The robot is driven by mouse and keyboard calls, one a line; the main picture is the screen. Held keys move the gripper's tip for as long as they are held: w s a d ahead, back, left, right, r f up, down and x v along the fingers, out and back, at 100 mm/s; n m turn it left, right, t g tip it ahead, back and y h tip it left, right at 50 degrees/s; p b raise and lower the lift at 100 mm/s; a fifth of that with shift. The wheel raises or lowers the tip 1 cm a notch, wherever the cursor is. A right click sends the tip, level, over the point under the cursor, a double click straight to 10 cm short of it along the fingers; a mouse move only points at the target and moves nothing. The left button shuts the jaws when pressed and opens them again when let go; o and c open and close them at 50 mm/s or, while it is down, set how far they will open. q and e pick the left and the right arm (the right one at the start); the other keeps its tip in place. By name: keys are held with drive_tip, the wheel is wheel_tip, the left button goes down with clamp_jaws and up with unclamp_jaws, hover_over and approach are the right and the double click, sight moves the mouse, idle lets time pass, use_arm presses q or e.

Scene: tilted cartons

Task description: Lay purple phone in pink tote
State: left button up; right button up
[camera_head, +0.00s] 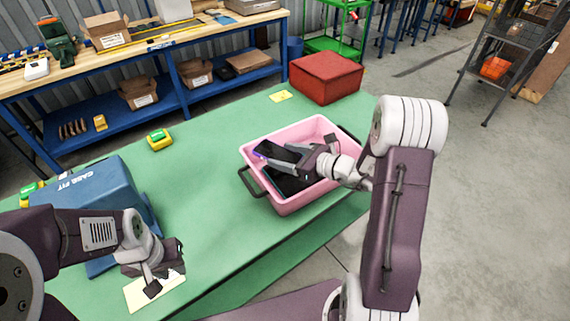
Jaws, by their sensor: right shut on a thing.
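A pink tote (298,135) with dark handles stands on the green table. The purple phone (275,151), dark-faced with a thin purple edge, is at the tote's upper left, in my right gripper (297,161). The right gripper is shut on the phone, over the tote's opening. The gripper hides part of the phone, and I cannot tell whether the phone touches anything below. A dark flat object (284,187) lies in the tote underneath. My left gripper (166,280) is at the table's front left, over a pale card, with its fingers apart and nothing between them.
A blue case (90,190) stands at the table's left, partly behind my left arm. A red box (326,76) is at the far end. Table left of the tote is clear.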

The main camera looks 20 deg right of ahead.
use_arm(q)
drive_tip(key=shift+f, duration=0.15)
use_arm(e)
wheel_tip(320, 180, down, 3)
drive_tip(key=shift+f, duration=0.1)
use_arm(q)
drive_tip(key=shift+w, duration=0.1)
use_arm(e)
drive_tip(key=shift+f, duration=0.25)
use_arm(q)
drive_tip(key=shift+f, duration=0.1)
